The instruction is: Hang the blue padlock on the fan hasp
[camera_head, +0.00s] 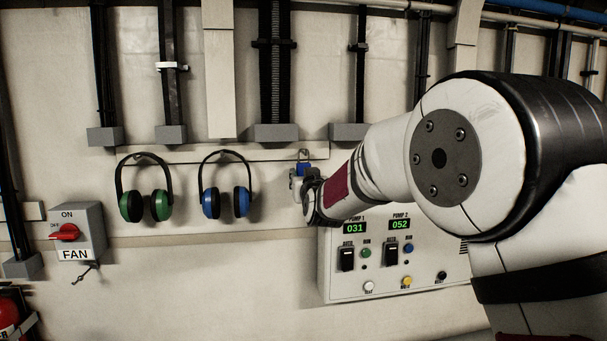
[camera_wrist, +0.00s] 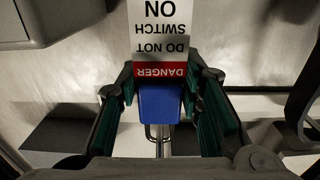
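The blue padlock (camera_wrist: 160,104) is between my gripper's green-padded fingers in the wrist view, with narrow gaps visible on both sides. Its metal shackle and a white and red danger tag (camera_wrist: 161,35) show with it, the tag's text upside down. In the head view the padlock (camera_head: 304,168) is at the right end of the wall rail, partly hidden by my gripper (camera_head: 299,182). My gripper (camera_wrist: 160,80) looks open around the padlock. The fan switch box (camera_head: 79,232) is at the far left, with a red handle (camera_head: 66,233) and a small dark piece (camera_head: 86,272) hanging below.
Green earmuffs (camera_head: 145,205) and blue earmuffs (camera_head: 225,202) hang from the rail (camera_head: 190,153), between the fan box and my gripper. A pump panel (camera_head: 345,285) is below my arm. A red extinguisher (camera_head: 9,312) stands at lower left. The wall below the earmuffs is clear.

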